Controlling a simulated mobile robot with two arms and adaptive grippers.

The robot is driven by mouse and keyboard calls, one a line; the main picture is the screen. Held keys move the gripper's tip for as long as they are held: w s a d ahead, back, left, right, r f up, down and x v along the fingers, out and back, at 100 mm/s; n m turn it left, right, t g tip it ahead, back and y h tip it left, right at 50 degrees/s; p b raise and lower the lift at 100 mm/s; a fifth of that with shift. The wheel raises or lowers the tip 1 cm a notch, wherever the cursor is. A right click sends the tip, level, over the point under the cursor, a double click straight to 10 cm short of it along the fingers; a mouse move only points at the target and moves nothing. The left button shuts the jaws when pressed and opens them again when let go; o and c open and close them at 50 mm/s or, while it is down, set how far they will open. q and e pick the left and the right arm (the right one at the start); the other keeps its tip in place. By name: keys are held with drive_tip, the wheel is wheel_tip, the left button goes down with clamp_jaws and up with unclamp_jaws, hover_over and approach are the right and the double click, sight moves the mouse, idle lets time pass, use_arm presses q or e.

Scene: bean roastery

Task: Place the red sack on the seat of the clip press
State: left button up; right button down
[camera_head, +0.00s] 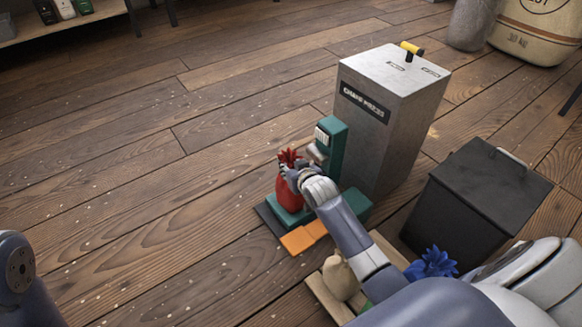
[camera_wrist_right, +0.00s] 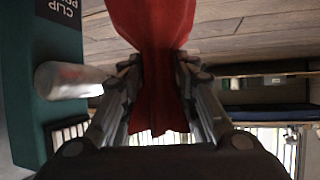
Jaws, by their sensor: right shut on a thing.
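The red sack (camera_head: 288,192) is upright at the teal clip press (camera_head: 331,142) in the head view. My right gripper (camera_head: 293,172) is shut on its gathered neck. The sack's base is at the press's teal seat (camera_head: 291,217); I cannot tell whether it rests on it or hangs just above. In the right wrist view the red sack (camera_wrist_right: 158,40) runs between the two fingers of my right gripper (camera_wrist_right: 157,75), and the press's teal body (camera_wrist_right: 35,90) is at the left. My left gripper is out of view; only part of my left arm shows.
A grey metal cabinet (camera_head: 380,120) with a yellow-handled lever stands right behind the press. A black lidded bin (camera_head: 470,205) stands to the right. A wooden tray (camera_head: 325,298) with a beige sack (camera_head: 340,277) and a blue sack (camera_head: 432,264) is in front.

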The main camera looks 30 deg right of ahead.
drive_tip(key=shift+w+r, duration=0.1)
drive_tip(key=shift+r, duration=0.05)
drive_tip(key=c, duration=1.2)
unclamp_jaws()
drive_tip(key=shift+f, duration=0.2)
drive_tip(key=shift+c, duration=0.2)
